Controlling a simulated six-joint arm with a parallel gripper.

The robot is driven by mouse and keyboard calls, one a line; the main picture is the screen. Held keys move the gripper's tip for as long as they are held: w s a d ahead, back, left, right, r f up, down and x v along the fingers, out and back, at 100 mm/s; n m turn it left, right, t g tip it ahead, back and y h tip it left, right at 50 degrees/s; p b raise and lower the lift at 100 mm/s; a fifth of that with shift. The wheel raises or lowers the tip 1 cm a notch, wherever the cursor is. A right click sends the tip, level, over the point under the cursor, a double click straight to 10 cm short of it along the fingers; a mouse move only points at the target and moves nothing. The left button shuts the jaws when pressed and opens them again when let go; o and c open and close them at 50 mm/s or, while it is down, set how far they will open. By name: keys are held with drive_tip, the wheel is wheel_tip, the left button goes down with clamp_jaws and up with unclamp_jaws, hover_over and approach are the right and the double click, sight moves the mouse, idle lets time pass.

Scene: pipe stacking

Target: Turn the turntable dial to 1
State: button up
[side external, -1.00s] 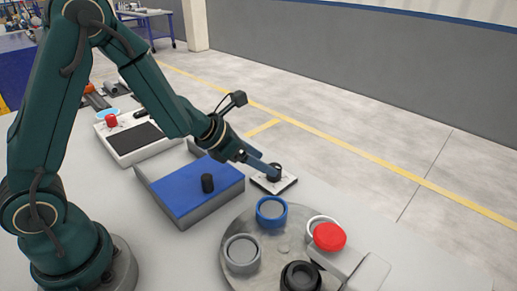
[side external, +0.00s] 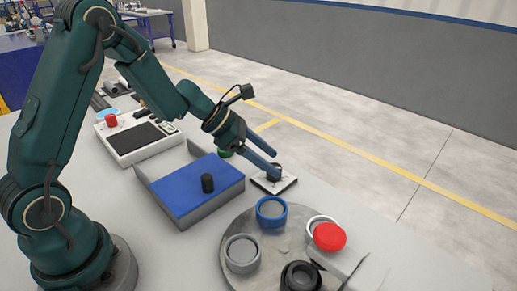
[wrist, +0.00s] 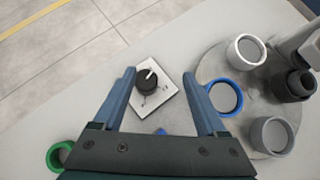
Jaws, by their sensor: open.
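The dial is a black knob (wrist: 147,80) with a white pointer line, on a white square plate (wrist: 160,103) with small dark marks. In the wrist view the pointer aims to the upper right; the marks are too small to read. In the side view the knob (side external: 274,172) is partly covered by my fingers. My gripper (wrist: 167,75) is open and empty, with a finger on each side of the knob and wide gaps. I cannot tell whether a finger touches it. The grey round turntable (side external: 269,238) lies beside the plate.
The turntable carries a blue ring (side external: 271,212), a grey ring (side external: 241,253), a black ring (side external: 300,277) and a white ring. A red cap (side external: 329,237) is near the white ring. A blue-topped box (side external: 185,192) and a green ring (wrist: 59,156) are close by.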

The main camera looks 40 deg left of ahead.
sight(276, 166)
drive_tip(key=shift+a+f, duration=0.2)
drive_tip(key=shift+a, duration=0.4)
drive_tip(key=shift+a+f, duration=0.15)
drive_tip(key=shift+a, duration=0.4)
drive_tip(key=shift+x, duration=2.5)
drive_tip(key=shift+a, duration=0.1)
clamp_jaws()
drive_tip(key=shift+w+r+n+t+y, duration=0.1)
drive_tip(key=shift+n+t+y, duration=0.5)
drive_tip(key=shift+n+y, duration=0.6)
drive_tip(key=shift+n+t+y, duration=0.3)
drive_tip(key=shift+n+y, duration=0.1)
drive_tip(key=shift+n, duration=0.7)
